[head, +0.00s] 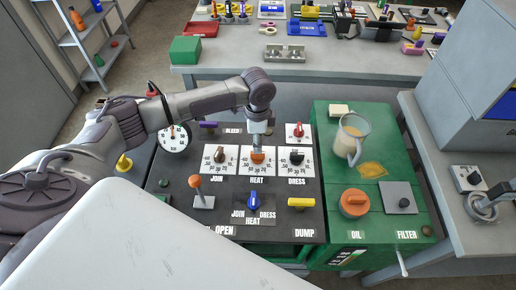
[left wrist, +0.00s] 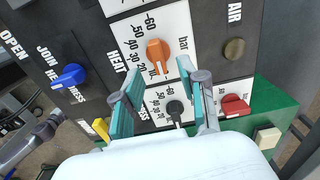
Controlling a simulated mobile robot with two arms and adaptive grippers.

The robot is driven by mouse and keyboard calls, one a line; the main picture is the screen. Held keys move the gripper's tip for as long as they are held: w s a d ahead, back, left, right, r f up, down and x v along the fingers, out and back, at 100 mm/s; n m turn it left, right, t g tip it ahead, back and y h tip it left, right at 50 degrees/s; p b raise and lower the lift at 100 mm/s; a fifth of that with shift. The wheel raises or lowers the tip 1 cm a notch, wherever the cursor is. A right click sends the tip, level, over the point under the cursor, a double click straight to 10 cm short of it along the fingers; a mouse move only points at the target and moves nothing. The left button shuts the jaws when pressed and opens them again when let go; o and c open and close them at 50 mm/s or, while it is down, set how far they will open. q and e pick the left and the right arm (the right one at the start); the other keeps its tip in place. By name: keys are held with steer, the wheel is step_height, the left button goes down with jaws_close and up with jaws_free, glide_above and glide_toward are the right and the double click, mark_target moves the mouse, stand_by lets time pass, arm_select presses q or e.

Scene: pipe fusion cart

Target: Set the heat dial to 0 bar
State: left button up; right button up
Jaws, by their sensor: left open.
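The orange HEAT dial (head: 257,156) sits on a white scale plate in the middle of the dark panel. It also shows in the left wrist view (left wrist: 157,50), with scale numbers from 60 round to 10 beside it. I cannot tell for sure which number it points to. My left gripper (head: 259,140) is above the HEAT dial, pointing down. In the left wrist view its teal-padded fingers (left wrist: 161,66) are apart, with the tips on either side of the dial's lower end. Nothing is held. My right gripper is not in view.
The dark JOIN dial (head: 220,157) and black DRESS dial (head: 296,157) flank HEAT closely. A blue selector (head: 253,201), an orange-topped lever (head: 196,184) and a yellow DUMP handle (head: 301,203) lie nearer. A jug (head: 350,137) stands on the green unit at right.

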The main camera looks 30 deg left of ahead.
arm_select(q)
step_height(320, 180, up, 6)
stand_by(0.7)
